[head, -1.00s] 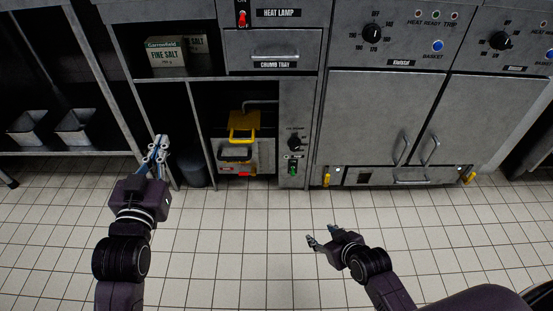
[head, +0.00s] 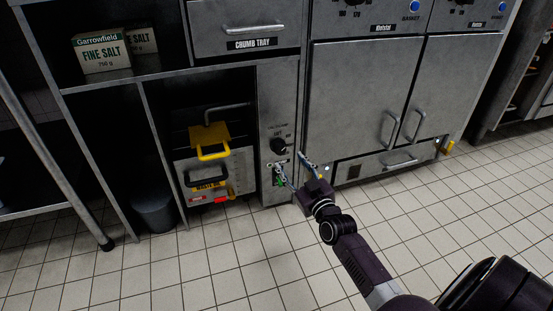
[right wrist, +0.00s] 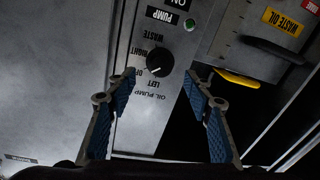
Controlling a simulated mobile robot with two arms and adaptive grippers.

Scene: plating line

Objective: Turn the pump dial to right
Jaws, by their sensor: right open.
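The pump dial (head: 279,146) is a black round knob on the narrow grey panel between the open cabinet bay and the fryer doors. In the right wrist view the dial (right wrist: 159,60) appears upside down, with LEFT, RIGHT and WASTE lettering around it. Its white mark points to the lower left of that picture, seemingly at the partly hidden OFF label. My right gripper (head: 293,168) is open and empty, in front of the panel just below the dial. In the wrist view its blue-padded fingers (right wrist: 163,82) stand apart, with the dial beyond their tips. My left gripper is out of view.
The waste oil container (head: 215,175) with a yellow handle stands in the bay left of the panel. Fryer doors (head: 360,110) with handles are on the right. The tiled floor (head: 240,255) in front is clear.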

